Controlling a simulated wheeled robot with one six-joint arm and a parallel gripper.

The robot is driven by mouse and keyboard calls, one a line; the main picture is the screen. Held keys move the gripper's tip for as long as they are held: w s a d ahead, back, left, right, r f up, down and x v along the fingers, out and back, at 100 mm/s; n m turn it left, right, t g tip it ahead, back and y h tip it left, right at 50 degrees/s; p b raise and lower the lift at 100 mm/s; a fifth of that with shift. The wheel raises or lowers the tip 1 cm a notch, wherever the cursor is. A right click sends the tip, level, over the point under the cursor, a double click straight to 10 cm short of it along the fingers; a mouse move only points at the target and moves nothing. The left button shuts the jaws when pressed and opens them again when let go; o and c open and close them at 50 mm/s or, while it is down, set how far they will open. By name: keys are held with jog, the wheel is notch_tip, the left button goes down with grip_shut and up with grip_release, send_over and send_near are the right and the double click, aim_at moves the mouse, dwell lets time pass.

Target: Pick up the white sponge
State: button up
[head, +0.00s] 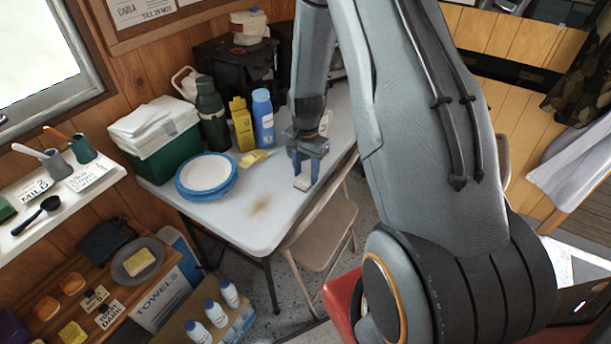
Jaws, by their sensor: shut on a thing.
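A small white sponge (302,183) is at the right edge of the pale folding table (250,235). My gripper (305,172) points down over it, with a blue finger on each side. The fingers are shut on the white sponge. Its upper part is partly hidden between the fingers. I cannot tell whether the sponge still touches the table top.
Left of my gripper are a yellow cloth (254,158), blue-rimmed plates (206,174), a blue bottle (263,117), a yellow container (242,124) and a dark green flask (211,115). A green cool box (165,153) stands behind. A folding chair (322,232) is below the table's right edge.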

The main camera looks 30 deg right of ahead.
aim_at(306, 176)
notch_tip(306, 176, up, 10)
jog(key=b, duration=0.2)
dwell(0.3)
jog(key=shift+f, duration=0.1)
